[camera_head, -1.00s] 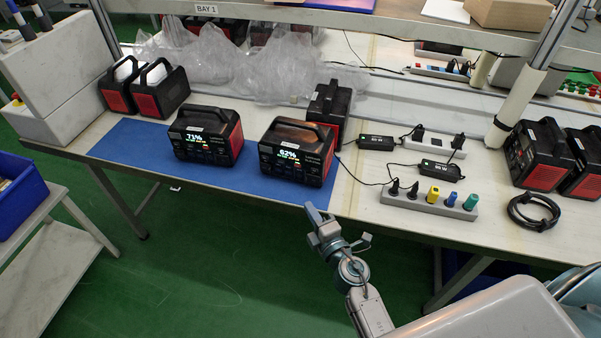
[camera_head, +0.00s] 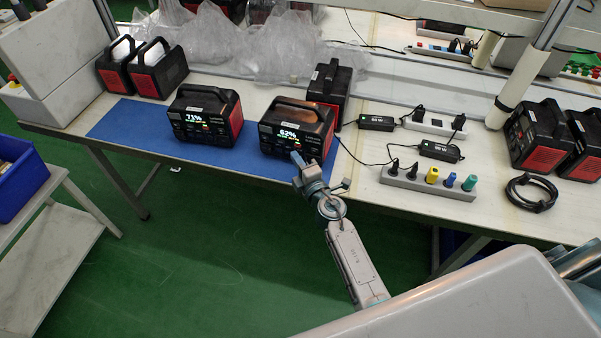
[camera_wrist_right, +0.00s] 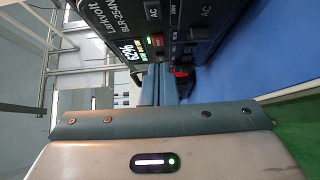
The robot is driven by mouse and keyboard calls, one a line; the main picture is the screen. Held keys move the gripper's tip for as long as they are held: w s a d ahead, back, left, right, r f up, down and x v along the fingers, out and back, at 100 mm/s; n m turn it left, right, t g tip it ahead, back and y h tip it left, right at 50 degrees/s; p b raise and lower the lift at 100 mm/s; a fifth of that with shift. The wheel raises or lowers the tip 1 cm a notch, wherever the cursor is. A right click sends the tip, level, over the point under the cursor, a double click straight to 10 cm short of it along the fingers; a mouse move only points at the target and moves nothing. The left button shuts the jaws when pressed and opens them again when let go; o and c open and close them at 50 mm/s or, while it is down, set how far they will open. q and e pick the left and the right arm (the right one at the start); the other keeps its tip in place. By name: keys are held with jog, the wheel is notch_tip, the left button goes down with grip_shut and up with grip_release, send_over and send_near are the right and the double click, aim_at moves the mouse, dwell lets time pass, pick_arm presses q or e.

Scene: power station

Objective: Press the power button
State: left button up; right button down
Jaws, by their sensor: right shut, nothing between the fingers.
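A black and red power station (camera_head: 313,120) with a lit "62%" display stands on the blue mat (camera_head: 120,130). My right gripper (camera_head: 297,160) is shut and empty, with its tip close at the lower front of this station. In the right wrist view, the front panel (camera_wrist_right: 130,25) appears sideways, with its lit display and AC labels. A small red button (camera_wrist_right: 158,42) sits beside the display. The gripper fingers (camera_wrist_right: 160,85) point at the panel near it; I cannot tell whether they touch. My left gripper is not in view.
A second power station (camera_head: 206,125) showing "71%" stands to the left on the mat. Another station (camera_head: 328,88) stands behind. Two chargers and a power strip (camera_head: 428,183) with coloured plugs lie to the right. Plastic wrap (camera_head: 240,45) lies at the back.

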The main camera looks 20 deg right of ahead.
aim_at(298, 146)
jog(key=shift+w+d, duration=0.75)
jog(key=shift+w, duration=0.1)
jog(key=shift+w+d+r, duration=0.15)
jog(key=shift+w+d, duration=0.3)
